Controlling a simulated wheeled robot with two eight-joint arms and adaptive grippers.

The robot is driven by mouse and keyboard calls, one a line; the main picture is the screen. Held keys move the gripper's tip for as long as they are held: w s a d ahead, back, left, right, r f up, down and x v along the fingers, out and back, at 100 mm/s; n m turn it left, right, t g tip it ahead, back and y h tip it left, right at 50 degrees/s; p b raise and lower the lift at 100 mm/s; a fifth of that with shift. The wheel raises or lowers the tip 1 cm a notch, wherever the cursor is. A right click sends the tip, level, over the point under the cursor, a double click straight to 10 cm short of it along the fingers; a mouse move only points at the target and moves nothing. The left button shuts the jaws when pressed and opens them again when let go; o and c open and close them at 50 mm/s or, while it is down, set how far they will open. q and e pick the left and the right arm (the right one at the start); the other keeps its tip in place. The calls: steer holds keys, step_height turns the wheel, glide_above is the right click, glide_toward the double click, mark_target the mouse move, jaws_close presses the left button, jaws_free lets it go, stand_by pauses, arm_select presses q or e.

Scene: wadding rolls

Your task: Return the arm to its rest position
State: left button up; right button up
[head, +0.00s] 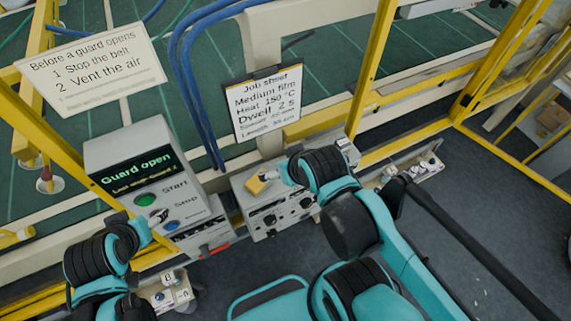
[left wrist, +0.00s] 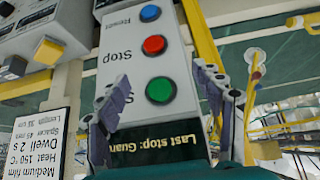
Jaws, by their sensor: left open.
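My left arm comes in at the lower left of the head view. Its gripper (head: 157,216) is in front of the lower part of the grey control box (head: 125,150). In the left wrist view my left gripper (left wrist: 160,78) is open, its fingers apart with nothing between them. The box's face shows upside down beyond them, with a green Start button (left wrist: 160,90), a red Stop button (left wrist: 154,45) and a blue Reset button (left wrist: 150,13). My right arm bends across the middle of the head view. Its gripper (head: 272,176) is small and partly hidden near a yellow knob (head: 256,186).
The box's screen (head: 130,172) reads "Guard open". A grey panel box (head: 275,215) with dark knobs stands right of it. A job sheet (head: 264,103) and a guard sign (head: 92,63) hang behind. Yellow guard posts (head: 372,65) and blue hoses (head: 185,75) rise nearby. Dark floor (head: 480,220) is open at right.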

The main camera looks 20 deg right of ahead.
step_height(320, 180, down, 21)
steer(key=b, duration=2.1)
steer(key=shift+f, duration=0.15)
